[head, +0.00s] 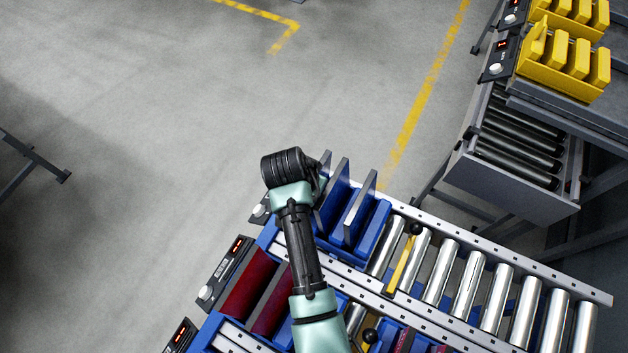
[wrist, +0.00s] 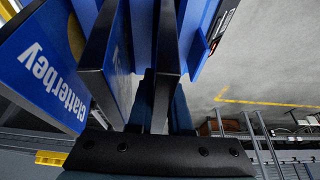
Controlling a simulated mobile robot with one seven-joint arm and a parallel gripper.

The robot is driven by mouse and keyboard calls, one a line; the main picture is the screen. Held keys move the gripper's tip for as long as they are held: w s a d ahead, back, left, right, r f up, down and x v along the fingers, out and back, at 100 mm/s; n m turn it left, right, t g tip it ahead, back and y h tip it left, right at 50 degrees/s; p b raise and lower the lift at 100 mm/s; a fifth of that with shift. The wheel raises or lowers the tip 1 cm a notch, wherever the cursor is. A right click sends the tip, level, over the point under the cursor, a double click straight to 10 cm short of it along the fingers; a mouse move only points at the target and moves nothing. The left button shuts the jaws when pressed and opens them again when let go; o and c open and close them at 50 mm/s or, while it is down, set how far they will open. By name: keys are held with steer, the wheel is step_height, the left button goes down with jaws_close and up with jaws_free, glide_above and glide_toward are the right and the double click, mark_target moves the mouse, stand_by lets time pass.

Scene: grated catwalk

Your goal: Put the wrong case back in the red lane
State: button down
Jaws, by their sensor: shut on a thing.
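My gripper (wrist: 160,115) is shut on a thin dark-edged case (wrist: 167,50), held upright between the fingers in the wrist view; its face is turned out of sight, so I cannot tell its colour. Beside it on the left stand blue cases (wrist: 50,65), one lettered "Clatterbey". In the head view my arm reaches over a blue bin (head: 374,238) with several upright cases (head: 357,218), and my wrist hides the fingers and the held case. The neighbouring lane nearer me holds dark red cases (head: 248,284), partly behind my arm.
Steel rollers (head: 470,275) run to the right behind the bins. A yellow bar (head: 404,265) with a black knob crosses the far lane. Another conveyor (head: 520,150) stands at the upper right, with yellow cases (head: 567,62) above. Open floor lies to the left.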

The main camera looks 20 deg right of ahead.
steer(key=shift+c, duration=1.8)
jaws_free()
steer(key=shift+r, duration=0.1)
step_height(320, 180, up, 8)
steer(key=p, duration=0.7)
steer(key=shift+p, duration=0.35)
